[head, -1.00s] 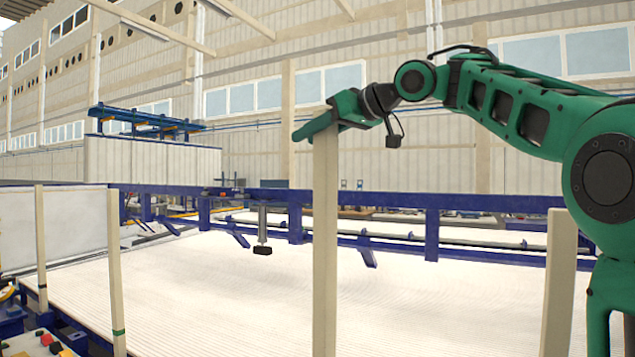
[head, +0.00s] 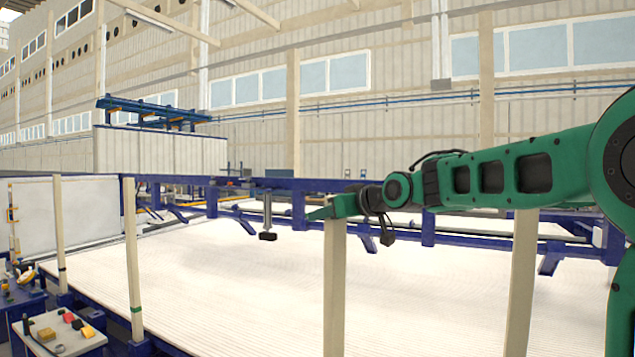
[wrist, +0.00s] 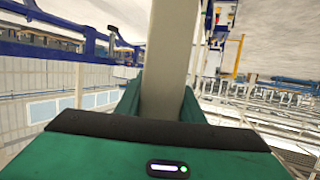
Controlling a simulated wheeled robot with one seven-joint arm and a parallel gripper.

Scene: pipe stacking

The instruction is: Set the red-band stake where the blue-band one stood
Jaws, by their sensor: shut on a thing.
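My gripper (head: 334,212) is shut on the top of a pale upright stake (head: 335,290). In the wrist view the same stake (wrist: 168,70) stands between the two green fingers (wrist: 160,95). Its lower end is out of the head view, and I see no band on it. A stake with a green band (head: 133,260) stands upright at the left. A stake farther left (head: 59,235) has a small dark band whose colour I cannot tell. Another pale stake (head: 522,280) stands at the right, with no band in view. I see no clear red or blue band.
A blue frame (head: 400,202) runs behind the stakes, above a wide white ribbed bed (head: 230,275). The air between the held stake and the right stake is clear.

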